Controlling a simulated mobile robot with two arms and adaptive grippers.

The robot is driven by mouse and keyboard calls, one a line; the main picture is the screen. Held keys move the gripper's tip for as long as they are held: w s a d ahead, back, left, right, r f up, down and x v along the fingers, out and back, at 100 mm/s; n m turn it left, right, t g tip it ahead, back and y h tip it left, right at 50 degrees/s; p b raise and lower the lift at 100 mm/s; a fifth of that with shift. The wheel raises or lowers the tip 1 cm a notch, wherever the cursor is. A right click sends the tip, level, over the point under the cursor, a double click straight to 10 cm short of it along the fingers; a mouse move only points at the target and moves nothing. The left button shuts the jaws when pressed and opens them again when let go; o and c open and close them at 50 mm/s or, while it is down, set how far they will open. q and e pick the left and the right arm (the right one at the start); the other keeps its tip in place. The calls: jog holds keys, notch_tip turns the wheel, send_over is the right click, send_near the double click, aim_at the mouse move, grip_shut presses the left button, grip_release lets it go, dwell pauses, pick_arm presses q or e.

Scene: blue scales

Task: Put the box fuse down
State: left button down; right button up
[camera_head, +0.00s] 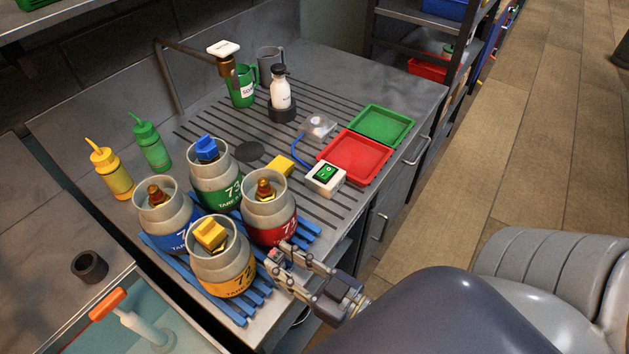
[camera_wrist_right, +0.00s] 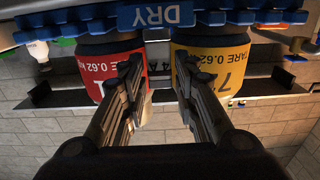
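A small white box with a green switch face (camera_head: 325,178) rests on the steel counter beside the red tray; it is the thing that looks most like the box fuse, but I cannot be sure. A blue cable (camera_head: 299,151) runs near it. My right gripper (camera_head: 278,257) is at the front of the blue rack, close to the orange-labelled and red-labelled jars. In the right wrist view my right gripper (camera_wrist_right: 157,70) has its fingers apart, with nothing seen between them. The white box is not seen in that view. My left gripper is not in view.
A blue slatted rack (camera_head: 160,247) holds several grey-rimmed jars, including the orange-labelled jar (camera_head: 238,284) and red-labelled jar (camera_head: 283,227). A red tray (camera_head: 355,157) and green tray (camera_head: 381,126) lie at the right edge. Bare counter (camera_head: 318,79) shows at the back.

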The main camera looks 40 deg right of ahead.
jog(key=b+v, duration=0.2)
jog(key=v, duration=0.8)
jog(key=shift+w, duration=0.1)
notch_tip(320, 180, down, 32)
jog(key=s+d+m+g+h, duration=0.2)
jog(key=m+g+h, duration=0.15)
jog(key=g, duration=0.25)
jog(key=s+f+g+h, duration=0.1)
jog(key=s+f+g, duration=0.4)
jog(key=f, duration=0.9)
jog(key=shift+s+d+f+n+h, duration=0.15)
jog(key=shift+s+d+n+h, duration=0.2)
jog(key=shift+s, duration=0.9)
jog(key=shift+o, duration=0.3)
jog(key=s+d+f+n+g, duration=0.1)
jog(key=s+d+f+g, duration=0.1)
jog(key=s+f+g, duration=0.2)
jog(key=s+f, duration=0.2)
jog(key=s, duration=0.2)
jog(key=shift+s+f+h, duration=0.2)
jog(key=shift+f+h, duration=0.15)
jog(key=shift+h, duration=0.05)
jog(key=shift+s+d+f+g, duration=0.1)
jog(key=shift+s+f+g, duration=0.05)
jog(key=shift+s+g, duration=0.25)
